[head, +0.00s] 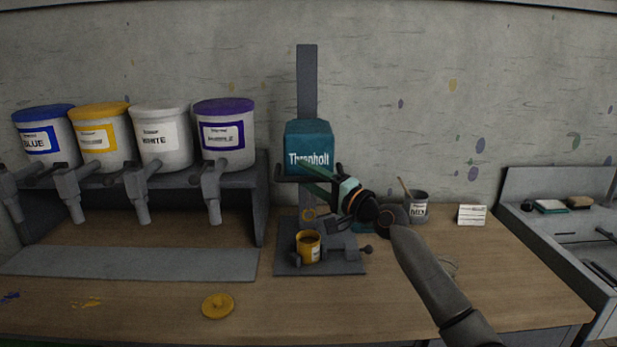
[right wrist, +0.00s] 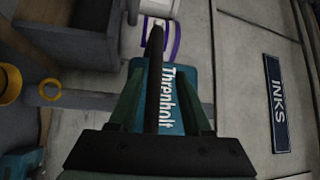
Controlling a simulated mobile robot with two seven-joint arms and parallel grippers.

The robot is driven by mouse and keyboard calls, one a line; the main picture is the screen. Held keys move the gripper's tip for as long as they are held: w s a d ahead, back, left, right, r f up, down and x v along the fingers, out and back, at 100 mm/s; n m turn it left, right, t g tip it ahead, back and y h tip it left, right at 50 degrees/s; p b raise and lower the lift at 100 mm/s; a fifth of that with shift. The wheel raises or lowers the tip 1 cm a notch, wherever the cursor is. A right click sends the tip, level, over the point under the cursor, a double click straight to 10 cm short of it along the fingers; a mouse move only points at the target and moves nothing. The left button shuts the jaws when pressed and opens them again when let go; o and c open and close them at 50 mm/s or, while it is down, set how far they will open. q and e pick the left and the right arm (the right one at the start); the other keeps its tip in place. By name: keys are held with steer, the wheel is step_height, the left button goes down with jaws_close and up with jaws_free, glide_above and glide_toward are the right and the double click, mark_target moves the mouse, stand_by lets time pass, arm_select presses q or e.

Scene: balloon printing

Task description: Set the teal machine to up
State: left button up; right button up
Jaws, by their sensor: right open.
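The teal machine (head: 308,138), lettered "Threnholt", sits on a grey upright column with a grey base (head: 290,262) on the bench. In the right wrist view the teal machine (right wrist: 173,78) is close in front of my fingers. My right gripper (head: 312,178) is open at the lower front of the teal head. In the right wrist view a dark bar (right wrist: 154,75) shows between the two fingers of my right gripper (right wrist: 160,90); I cannot tell whether they touch it. My left gripper is not in view.
A yellow cup (head: 308,246) stands on the base. A yellow lid (head: 218,306) lies on the bench. Several ink tubs, including a purple-lidded one (head: 224,135), stand on a rack at left. A grey tin (head: 418,207) and a card (head: 472,215) stand right, before a sink (head: 570,235).

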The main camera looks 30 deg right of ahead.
steer(key=shift+f, duration=0.1)
steer(key=shift+s, duration=0.2)
steer(key=b+v, duration=0.3)
steer(key=v, duration=0.9)
